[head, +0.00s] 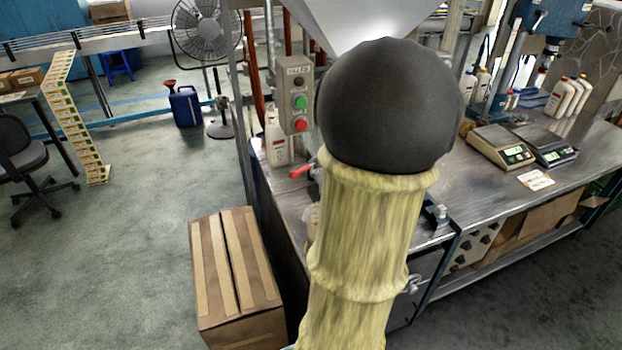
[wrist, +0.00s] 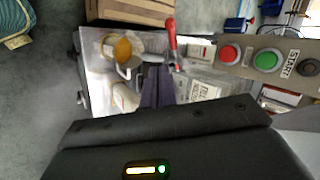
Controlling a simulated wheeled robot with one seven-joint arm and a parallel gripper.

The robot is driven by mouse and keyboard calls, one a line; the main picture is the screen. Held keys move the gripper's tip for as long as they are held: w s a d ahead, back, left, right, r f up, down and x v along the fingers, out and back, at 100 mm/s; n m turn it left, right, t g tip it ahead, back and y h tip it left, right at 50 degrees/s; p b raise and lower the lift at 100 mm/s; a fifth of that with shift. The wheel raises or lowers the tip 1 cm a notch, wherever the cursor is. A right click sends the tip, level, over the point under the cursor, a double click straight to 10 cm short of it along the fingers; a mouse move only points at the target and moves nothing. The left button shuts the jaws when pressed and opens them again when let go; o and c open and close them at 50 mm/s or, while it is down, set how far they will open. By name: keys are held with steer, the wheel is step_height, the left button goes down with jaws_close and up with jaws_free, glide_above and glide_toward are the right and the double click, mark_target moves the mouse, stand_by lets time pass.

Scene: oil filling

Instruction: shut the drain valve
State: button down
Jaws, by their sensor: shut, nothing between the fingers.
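The drain valve shows by its red lever (wrist: 172,40) in the upper middle of the wrist view. The lever lies roughly across a short metal pipe (wrist: 153,58). The red lever also shows in the head view (head: 301,171), just left of my arm, below the button box. My gripper (wrist: 158,72) is shut and empty, its dark fingers pointing toward the pipe and lever. I cannot tell whether they touch it. A round container with amber contents (wrist: 122,48) is left of the pipe. My arm hides my gripper and much of the valve area in the head view.
A button box (head: 295,95) with red and green buttons stands close to the lever. A cardboard box (head: 235,278) is on the floor left of the bench. Scales (head: 502,146) sit at the right.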

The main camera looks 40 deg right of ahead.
steer(key=shift+s+a+f, duration=0.15)
steer(key=shift+s+f, duration=0.3)
steer(key=shift+s, duration=0.1)
steer(key=p, duration=0.1)
glide_toward(308, 169)
step_height(308, 169, down, 4)
steer(key=a, duration=0.2)
steer(key=shift+w+d+f+p, duration=0.1)
steer(key=shift+w+f+p, duration=0.2)
steer(key=shift+w, duration=0.3)
steer(key=shift+w+f+p, duration=0.2)
steer(key=shift+w+p, duration=0.1)
steer(key=shift+w, duration=0.35)
steer(key=shift+w+d+f+p, duration=0.1)
steer(key=shift+w+f+p, duration=0.2)
steer(key=shift+w, duration=0.3)
